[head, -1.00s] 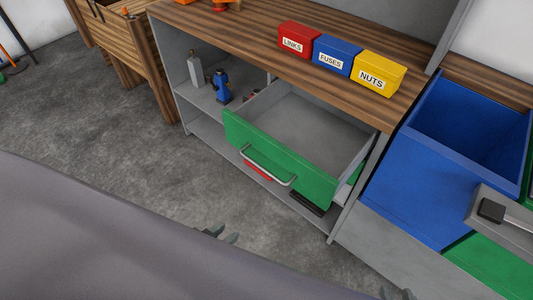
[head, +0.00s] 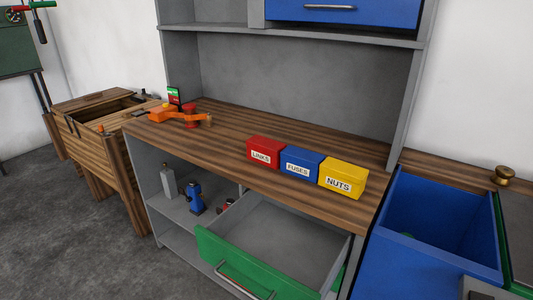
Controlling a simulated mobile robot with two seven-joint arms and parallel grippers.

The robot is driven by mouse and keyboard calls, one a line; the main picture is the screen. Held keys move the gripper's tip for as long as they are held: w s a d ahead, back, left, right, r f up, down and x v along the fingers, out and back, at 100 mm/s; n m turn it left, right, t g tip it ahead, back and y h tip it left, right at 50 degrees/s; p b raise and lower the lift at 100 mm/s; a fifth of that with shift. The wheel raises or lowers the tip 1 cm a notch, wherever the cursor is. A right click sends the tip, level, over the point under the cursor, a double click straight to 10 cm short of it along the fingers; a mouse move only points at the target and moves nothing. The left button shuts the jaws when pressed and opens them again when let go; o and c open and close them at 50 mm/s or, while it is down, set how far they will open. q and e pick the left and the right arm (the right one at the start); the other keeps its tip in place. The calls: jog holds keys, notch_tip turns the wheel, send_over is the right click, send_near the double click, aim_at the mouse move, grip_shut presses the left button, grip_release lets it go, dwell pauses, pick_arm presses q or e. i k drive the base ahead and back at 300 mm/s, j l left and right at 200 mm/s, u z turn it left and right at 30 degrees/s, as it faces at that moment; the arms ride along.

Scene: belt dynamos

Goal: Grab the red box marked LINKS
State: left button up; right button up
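The red box marked LINKS (head: 265,150) stands on the wooden worktop (head: 215,150) of the grey workbench. It is the leftmost in a row of three boxes. The blue box marked FUSES (head: 300,161) stands beside it, and the yellow box marked NUTS (head: 343,177) is at the right end. Neither of my grippers shows in the head view now.
A green-fronted drawer (head: 238,268) is pulled out below the boxes and looks empty. An orange tool (head: 178,115) lies at the worktop's left. A blue open bin (head: 436,225) stands right of the bench, a wooden chest (head: 100,128) left. The worktop before the LINKS box is clear.

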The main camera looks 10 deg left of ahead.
aim_at(264, 151)
jog(key=j+z, duration=0.3)
jog(key=j, duration=0.4)
jog(key=j+z, duration=0.35)
jog(key=j, duration=0.3)
jog(key=j+z, duration=0.25)
jog(key=j, duration=0.15)
jog(key=k+j+z, duration=0.2)
jog(key=j, duration=0.15)
jog(key=j+z, duration=0.3)
jog(key=i+j+z, duration=0.1)
jog(key=j+z, duration=0.15)
jog(key=j, duration=0.25)
